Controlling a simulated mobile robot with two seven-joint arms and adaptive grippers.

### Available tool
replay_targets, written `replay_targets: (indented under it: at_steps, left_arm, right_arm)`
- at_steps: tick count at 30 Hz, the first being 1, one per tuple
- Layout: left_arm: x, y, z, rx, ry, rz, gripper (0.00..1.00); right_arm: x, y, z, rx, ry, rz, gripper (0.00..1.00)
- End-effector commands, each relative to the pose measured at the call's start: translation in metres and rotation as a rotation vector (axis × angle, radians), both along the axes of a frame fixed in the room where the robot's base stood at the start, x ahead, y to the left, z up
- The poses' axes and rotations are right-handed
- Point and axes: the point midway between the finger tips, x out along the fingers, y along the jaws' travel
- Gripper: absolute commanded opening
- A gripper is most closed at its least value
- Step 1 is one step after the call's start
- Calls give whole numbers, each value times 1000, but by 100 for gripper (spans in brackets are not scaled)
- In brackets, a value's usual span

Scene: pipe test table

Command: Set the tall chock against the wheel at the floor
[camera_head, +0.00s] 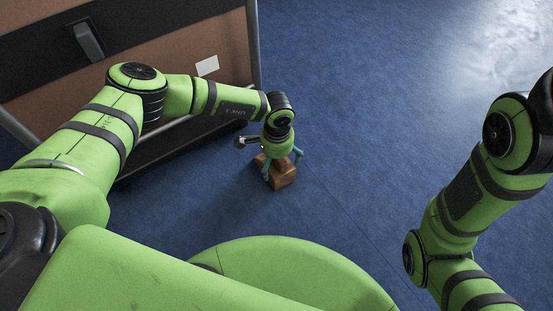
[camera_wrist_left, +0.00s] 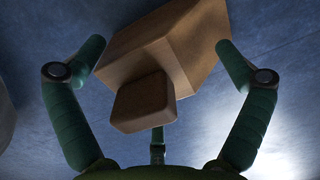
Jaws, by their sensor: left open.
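The tall chock (camera_head: 284,177) is a brown wooden block standing on the blue floor near the middle of the head view. In the left wrist view the chock (camera_wrist_left: 185,50) shows as a large block with a smaller rounded block part toward the camera. My left gripper (camera_head: 283,164) is over the chock from above, and its fingers spread on either side of it. In the left wrist view the open fingers (camera_wrist_left: 158,62) flank the chock, with dark gaps at both sides. The wheel is not clearly seen. My right arm shows at the right, but its gripper is out of view.
A cart with brown panels (camera_head: 140,50) and a metal post stands at the upper left, close to my left arm. A white label (camera_head: 207,66) is on its panel. The blue floor (camera_head: 360,110) is clear to the right of the chock.

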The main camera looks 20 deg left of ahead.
Motion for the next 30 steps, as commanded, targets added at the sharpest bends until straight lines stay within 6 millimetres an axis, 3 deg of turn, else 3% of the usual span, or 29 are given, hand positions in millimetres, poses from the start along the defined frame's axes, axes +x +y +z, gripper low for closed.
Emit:
replay_targets:
  at_steps: [5,12,18,23,30]
  left_arm:
    - [2,0,23,-2,-5,-1,100]
    - [1,-1,75,-2,-6,0,100]
    - [1,-1,107,-2,-4,1,100]
    - [0,-2,118,-1,-3,0,100]
    - [0,-2,120,-2,-2,1,100]
  right_arm:
    - [-1,0,0,1,-3,1,40]
    - [-2,0,0,0,-5,2,40]
    - [-2,0,0,0,-5,2,40]
    - [-2,0,0,0,-6,3,40]
    - [-2,0,1,-1,-6,2,40]
